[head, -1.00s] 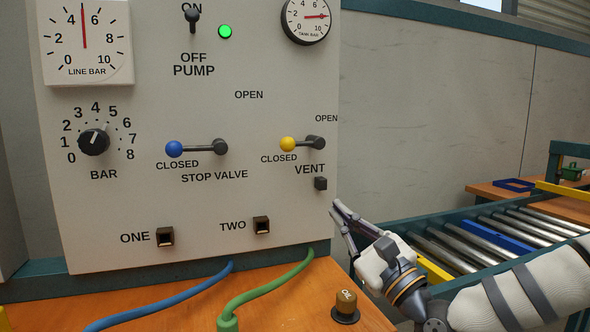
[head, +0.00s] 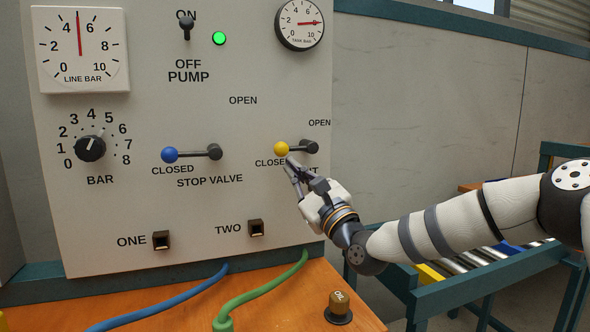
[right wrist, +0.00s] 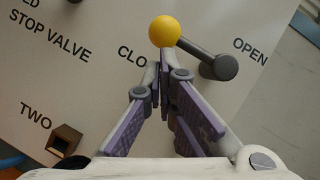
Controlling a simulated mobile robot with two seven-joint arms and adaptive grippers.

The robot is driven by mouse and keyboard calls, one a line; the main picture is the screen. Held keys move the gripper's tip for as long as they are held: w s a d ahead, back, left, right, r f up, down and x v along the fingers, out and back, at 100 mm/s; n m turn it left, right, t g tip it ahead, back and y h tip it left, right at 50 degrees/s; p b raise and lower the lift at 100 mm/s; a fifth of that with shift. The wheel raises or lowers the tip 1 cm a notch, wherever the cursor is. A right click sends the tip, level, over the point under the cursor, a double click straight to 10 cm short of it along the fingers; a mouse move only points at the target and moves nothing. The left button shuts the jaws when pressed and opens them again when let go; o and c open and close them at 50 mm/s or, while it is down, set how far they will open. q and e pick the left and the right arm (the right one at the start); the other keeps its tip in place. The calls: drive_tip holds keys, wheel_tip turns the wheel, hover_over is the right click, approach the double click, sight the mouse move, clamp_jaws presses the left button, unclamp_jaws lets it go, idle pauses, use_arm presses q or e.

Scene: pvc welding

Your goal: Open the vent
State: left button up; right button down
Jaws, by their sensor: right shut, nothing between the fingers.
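The vent lever has a yellow knob (head: 281,149) and a dark handle (head: 309,147) on the panel. It lies sideways with the knob at the CLOSED label; the OPEN label is above right. In the right wrist view the yellow knob (right wrist: 165,31) is just beyond my fingertips, with the dark handle (right wrist: 215,63) to its right. My right gripper (head: 291,162) is shut and empty, its tips just below the knob; the fingertips (right wrist: 165,58) meet there. I cannot tell whether they touch it. The gripper hides part of the VENT label. My left gripper is not in view.
The stop valve lever with a blue knob (head: 169,155) is left of the vent, at CLOSED. The pump switch (head: 186,26) is up, with a green lamp (head: 219,38) lit.

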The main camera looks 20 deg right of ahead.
sight(285, 152)
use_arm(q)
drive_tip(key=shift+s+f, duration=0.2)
use_arm(e)
drive_tip(key=shift+a+m, duration=0.1)
drive_tip(key=shift+m, duration=0.3)
